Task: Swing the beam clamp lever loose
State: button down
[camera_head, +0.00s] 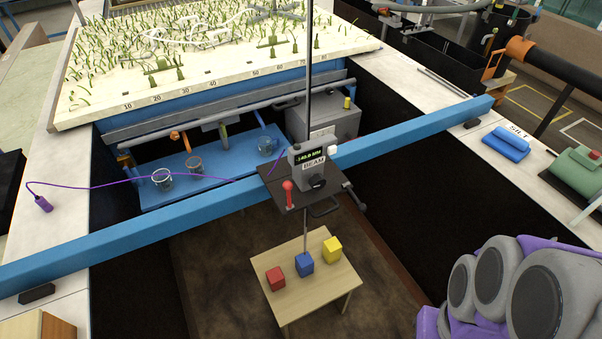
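A blue beam (408,136) spans the flume from the lower left to the upper right. A grey gauge box (307,164) labelled BEAM, with a small green display, sits on a dark carriage plate (275,181) at the beam. A red-knobbed lever (289,193) stands roughly upright at the plate's front left. A dark handle (354,196) sticks out at its right. I cannot tell which of them is the clamp lever, or whether the clamp is tight. A thin rod passes vertically through the carriage. My purple and grey arm links fill the lower right; my gripper is not in view.
Below the beam, a small wooden table (327,286) holds a red block (275,278), blue block (304,264) and yellow block (332,249). A purple cord (110,181) runs left. A planted board (215,79) lies behind. A blue SILT object (506,145) sits on the right ledge.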

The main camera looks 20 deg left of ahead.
aim_at(287, 186)
jog(key=k+l+u, duration=0.15)
jog(key=l, duration=0.25)
jog(key=k+l+u, duration=0.15)
jog(key=l, duration=0.25)
jog(key=k+l+u, duration=0.15)
jog(key=k+l, duration=0.15)
jog(key=l, duration=0.05)
